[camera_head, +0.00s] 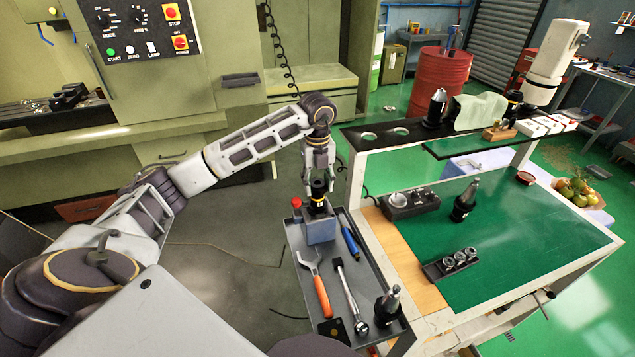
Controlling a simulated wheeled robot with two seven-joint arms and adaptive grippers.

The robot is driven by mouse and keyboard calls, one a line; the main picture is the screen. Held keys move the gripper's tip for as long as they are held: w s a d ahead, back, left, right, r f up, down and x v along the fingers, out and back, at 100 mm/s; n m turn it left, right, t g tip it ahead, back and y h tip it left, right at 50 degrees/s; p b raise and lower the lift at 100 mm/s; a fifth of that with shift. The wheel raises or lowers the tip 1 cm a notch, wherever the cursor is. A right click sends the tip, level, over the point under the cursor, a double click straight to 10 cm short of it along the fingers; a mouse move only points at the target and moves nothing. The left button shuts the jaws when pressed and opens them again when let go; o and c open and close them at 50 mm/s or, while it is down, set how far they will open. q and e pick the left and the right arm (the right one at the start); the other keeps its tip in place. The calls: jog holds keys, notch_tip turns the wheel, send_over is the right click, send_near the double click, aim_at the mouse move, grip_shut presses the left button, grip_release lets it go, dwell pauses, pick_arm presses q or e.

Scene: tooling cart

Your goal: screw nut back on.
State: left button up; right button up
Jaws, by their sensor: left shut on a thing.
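My left gripper (318,176) points down over the grey holder block (321,230) on the side tray. It is shut on the dark nut (318,187), which sits at the top of a black tool holder (319,206) upright in the block. The fingers partly hide the nut, and I cannot tell whether its thread is engaged. My right arm shows at the upper right, with its dark gripper (514,100) near the cart's upper shelf. Its fingers are too small to tell open from shut.
The grey tray (287,238) holds an orange-handled wrench (319,288), a ratchet (351,298), a blue-handled tool (350,242) and another tool holder (388,305). On the green cart top (540,235) stand a tool holder (465,202) and a collet rack (452,264). The mat's right part is clear.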

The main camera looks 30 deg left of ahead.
pick_arm(q)
jog(key=shift+f+b, duration=0.35)
jog(key=shift+f, duration=0.35)
dwell(1.7)
jog(key=shift+m, duration=0.3)
jog(key=shift+m+b, duration=0.7)
jog(key=shift+m, duration=2)
jog(key=shift+m, duration=0.3)
jog(key=shift+m+b, duration=0.6)
jog(key=shift+m, duration=2.1)
jog(key=shift+m, duration=0.4)
